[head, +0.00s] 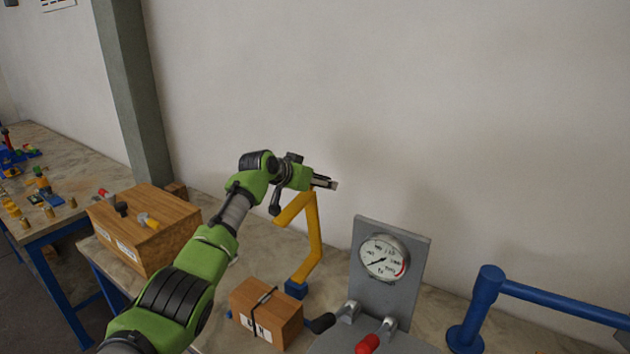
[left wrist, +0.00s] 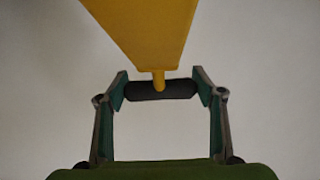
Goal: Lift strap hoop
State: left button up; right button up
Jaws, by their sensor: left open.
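A small brown box (head: 284,318) on the bench has a black strap (head: 262,297) over its top; a small loop seems to stand up from the strap, too small to make out. Behind it stands a yellow crane arm (head: 313,235) on a blue base (head: 296,289). My left gripper (head: 333,184) is high, by the top of the crane arm and well above the box. In the left wrist view its fingers (left wrist: 160,92) are open. A dark cylinder (left wrist: 161,90) below a yellow tapered part (left wrist: 158,35) shows between them; contact cannot be told. My right gripper is out of view.
A grey gauge panel (head: 408,285) with black and red-knobbed levers stands right of the box. A blue pipe rail (head: 560,303) is at the far right. A large wooden box (head: 165,245) stands left. A second table (head: 75,190) holds small parts. The wall is close behind.

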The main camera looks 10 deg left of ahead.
pick_arm(q)
jog(key=o, duration=1.6)
jog(key=shift+w+d+r, duration=0.1)
jog(key=shift+w+r, duration=0.15)
jog(key=shift+r, duration=0.5)
jog(key=shift+w+d+f, duration=0.2)
jog(key=shift+w+f, duration=0.05)
jog(key=shift+f, duration=0.15)
jog(key=shift+a+f, duration=0.1)
jog(key=shift+v, duration=0.8)
jog(key=v, duration=1)
jog(key=shift+s, duration=0.25)
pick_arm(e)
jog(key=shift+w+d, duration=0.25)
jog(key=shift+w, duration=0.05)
